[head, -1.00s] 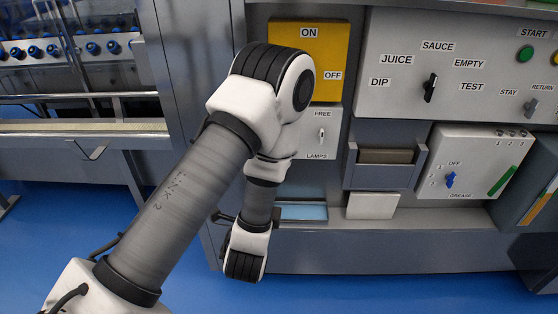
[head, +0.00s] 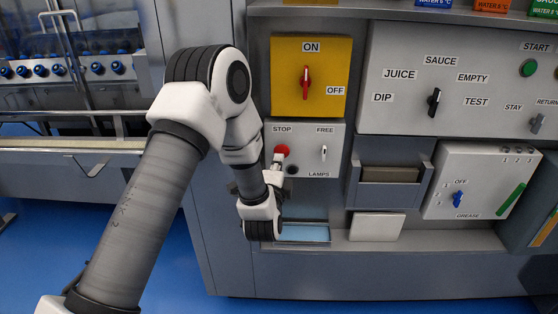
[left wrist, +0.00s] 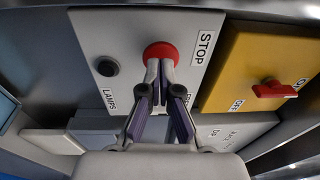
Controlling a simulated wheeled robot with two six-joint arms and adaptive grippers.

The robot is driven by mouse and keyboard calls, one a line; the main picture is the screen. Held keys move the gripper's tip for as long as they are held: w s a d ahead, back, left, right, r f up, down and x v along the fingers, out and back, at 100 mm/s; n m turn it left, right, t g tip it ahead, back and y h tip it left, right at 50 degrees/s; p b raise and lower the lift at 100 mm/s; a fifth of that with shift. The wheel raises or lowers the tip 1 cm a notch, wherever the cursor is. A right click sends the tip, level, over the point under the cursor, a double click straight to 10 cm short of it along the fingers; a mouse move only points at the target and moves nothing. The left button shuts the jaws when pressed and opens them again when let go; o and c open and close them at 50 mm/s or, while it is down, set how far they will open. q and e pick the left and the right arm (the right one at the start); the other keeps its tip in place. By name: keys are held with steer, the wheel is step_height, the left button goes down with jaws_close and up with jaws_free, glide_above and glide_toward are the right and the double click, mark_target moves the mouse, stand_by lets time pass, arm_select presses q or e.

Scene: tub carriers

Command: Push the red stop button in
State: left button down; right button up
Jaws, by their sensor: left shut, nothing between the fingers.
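The red stop button (head: 282,149) is a round red head on a light grey panel under the STOP label. In the left wrist view the red button (left wrist: 160,50) shows just beyond my fingertips. My left gripper (left wrist: 160,66) is shut and empty, its tips overlapping the lower part of the button in that view. In the head view the left gripper (head: 280,160) comes up from below to the button. I cannot tell whether the tips touch it. My right gripper is not in view.
The grey panel (head: 308,136) also carries a small FREE toggle switch (head: 323,152) and a dark LAMPS button (left wrist: 106,67). Above is a yellow box (head: 333,78) with a red rotary switch (head: 306,83). A ledge with a white block (head: 377,226) lies below right.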

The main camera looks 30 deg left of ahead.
arm_select(q)
steer(key=shift+w+a, duration=0.3)
steer(key=shift+w, duration=0.35)
